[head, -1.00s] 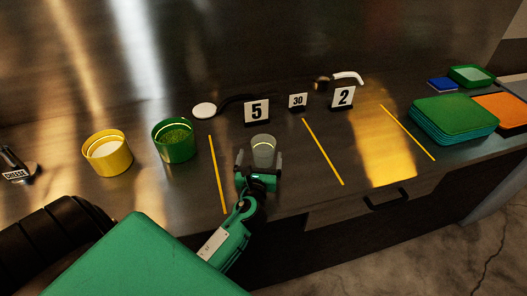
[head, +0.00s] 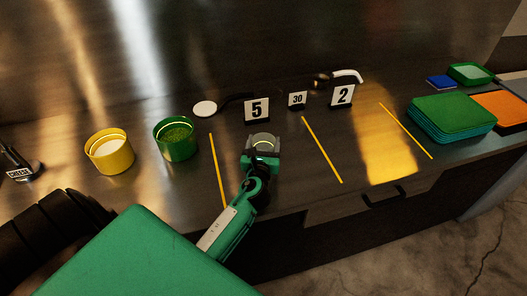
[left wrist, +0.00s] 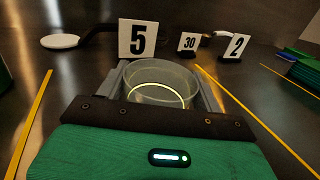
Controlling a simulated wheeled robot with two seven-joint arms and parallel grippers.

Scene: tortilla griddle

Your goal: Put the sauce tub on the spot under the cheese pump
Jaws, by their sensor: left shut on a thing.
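The sauce tub (left wrist: 160,82) is a small clear round cup with a pale ring of light inside. In the left wrist view it sits between the two grey fingers of my left gripper (left wrist: 163,90), which is shut on it. In the head view the left gripper (head: 262,146) holds the tub (head: 263,145) between two yellow lines, in front of the number 5 card. I cannot tell whether the tub touches the counter. The cheese pump (head: 20,168), with a CHEESE label, stands at the far left edge, partly cut off. The spot under it cannot be made out. My right gripper is not in view.
A yellow container (head: 109,155) and a green container (head: 176,140) stand between the tub and the cheese pump. Number cards 5 (head: 257,108), 30 (head: 297,100) and 2 (head: 343,94) stand behind. Green trays (head: 452,112) are stacked at right.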

